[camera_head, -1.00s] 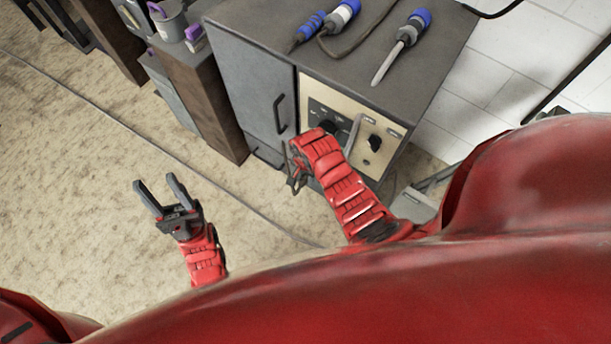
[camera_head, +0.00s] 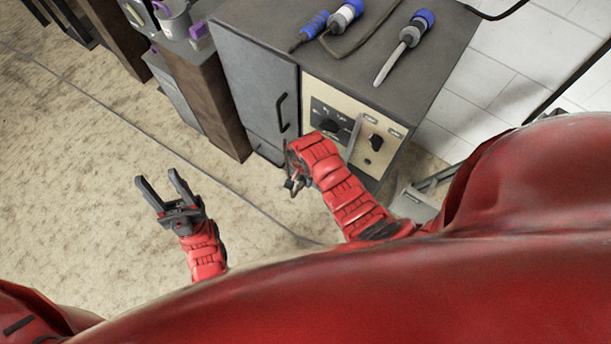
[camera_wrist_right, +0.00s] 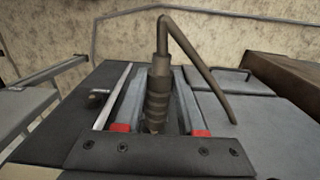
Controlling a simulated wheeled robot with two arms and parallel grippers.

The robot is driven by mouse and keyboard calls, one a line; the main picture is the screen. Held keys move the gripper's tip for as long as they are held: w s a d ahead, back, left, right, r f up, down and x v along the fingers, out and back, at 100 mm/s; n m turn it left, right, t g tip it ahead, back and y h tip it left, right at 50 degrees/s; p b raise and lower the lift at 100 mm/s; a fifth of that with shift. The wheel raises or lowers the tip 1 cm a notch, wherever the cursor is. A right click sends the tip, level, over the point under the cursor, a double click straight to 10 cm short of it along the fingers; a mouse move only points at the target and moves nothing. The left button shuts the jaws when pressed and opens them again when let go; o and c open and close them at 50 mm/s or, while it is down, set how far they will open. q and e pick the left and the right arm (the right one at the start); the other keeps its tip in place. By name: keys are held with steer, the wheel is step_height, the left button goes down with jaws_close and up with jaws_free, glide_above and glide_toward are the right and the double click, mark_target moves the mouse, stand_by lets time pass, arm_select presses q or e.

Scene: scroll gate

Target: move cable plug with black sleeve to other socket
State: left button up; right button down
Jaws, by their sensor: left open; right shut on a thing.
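My right gripper (camera_head: 291,172) is in front of the cabinet's beige panel (camera_head: 345,98), shut on the cable plug. In the right wrist view the plug's dark ribbed sleeve (camera_wrist_right: 158,88) stands between the fingers, and its cable bends over at the top and runs down to the right. The plug's tip is hidden there. In the head view the plug is small and partly hidden by the hand. My left gripper (camera_head: 158,182) is open and empty over the floor.
Blue-ended tools (camera_head: 410,40) and a dark cable lie on the grey cabinet top (camera_head: 350,65). A grey door with a handle (camera_head: 280,113) is left of the panel. A cup (camera_head: 172,20) stands at upper left. The carpet (camera_head: 90,170) at left is mostly clear.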

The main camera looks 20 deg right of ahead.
steer(key=shift+s+a+p, duration=0.6)
steer(key=shift+s+a, duration=0.35)
steer(key=shift+a, duration=0.25)
